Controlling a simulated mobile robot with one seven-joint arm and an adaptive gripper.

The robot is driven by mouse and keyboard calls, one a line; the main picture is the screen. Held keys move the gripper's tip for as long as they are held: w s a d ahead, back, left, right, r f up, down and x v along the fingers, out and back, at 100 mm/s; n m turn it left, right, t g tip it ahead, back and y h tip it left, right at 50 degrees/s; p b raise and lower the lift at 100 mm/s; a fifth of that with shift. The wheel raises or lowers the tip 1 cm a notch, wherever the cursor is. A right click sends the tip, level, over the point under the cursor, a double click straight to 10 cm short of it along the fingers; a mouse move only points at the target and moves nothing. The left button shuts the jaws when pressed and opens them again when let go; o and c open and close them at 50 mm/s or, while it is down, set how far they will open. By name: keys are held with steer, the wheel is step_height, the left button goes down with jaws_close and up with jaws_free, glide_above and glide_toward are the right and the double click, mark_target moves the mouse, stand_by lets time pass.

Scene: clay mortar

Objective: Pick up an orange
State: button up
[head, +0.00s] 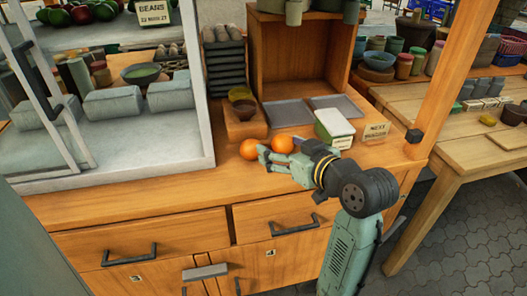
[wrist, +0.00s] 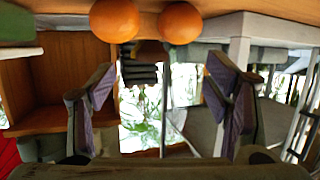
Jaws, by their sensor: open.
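Two oranges sit on the wooden counter: the left orange (head: 249,149) and the right orange (head: 282,143), a short gap apart. In the upside-down wrist view they show at the top edge, one orange (wrist: 114,19) at left and one orange (wrist: 180,22) at right. My gripper (head: 268,156) is low over the counter at the near side of the oranges, with its fingers partly in front of them. In the wrist view my gripper (wrist: 160,88) has its fingers spread wide with nothing between them. Whether a finger touches an orange is unclear.
A white-framed display case (head: 135,172) stands left of the oranges. Behind them are a small wooden block (head: 245,128) with bowls, grey trays (head: 287,113) and an open wooden box (head: 262,50). A white-topped container (head: 334,124) and a sign (head: 376,130) stand at right.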

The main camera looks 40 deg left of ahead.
mark_target(251, 145)
steer(key=shift+s+a+f+n+g, duration=0.3)
steer(key=shift+s+a+f+g, duration=0.45)
steer(key=shift+s, duration=0.15)
steer(key=x, duration=0.4)
steer(key=shift+w+t+p, duration=0.15)
steer(key=shift+t+p, duration=0.1)
steer(key=shift+p, duration=0.15)
steer(key=p+x, duration=0.1)
steer(key=x, duration=0.3)
steer(key=shift+a+p, duration=0.3)
steer(key=shift+p, duration=0.05)
steer(key=shift+w+a+f, duration=0.25)
steer(key=shift+a+f, duration=0.1)
steer(key=shift+a, duration=0.1)
steer(key=shift+c, duration=0.5)
steer(key=c, duration=1.2)
steer(key=shift+o, duration=0.2)
steer(key=shift+r, duration=0.1)
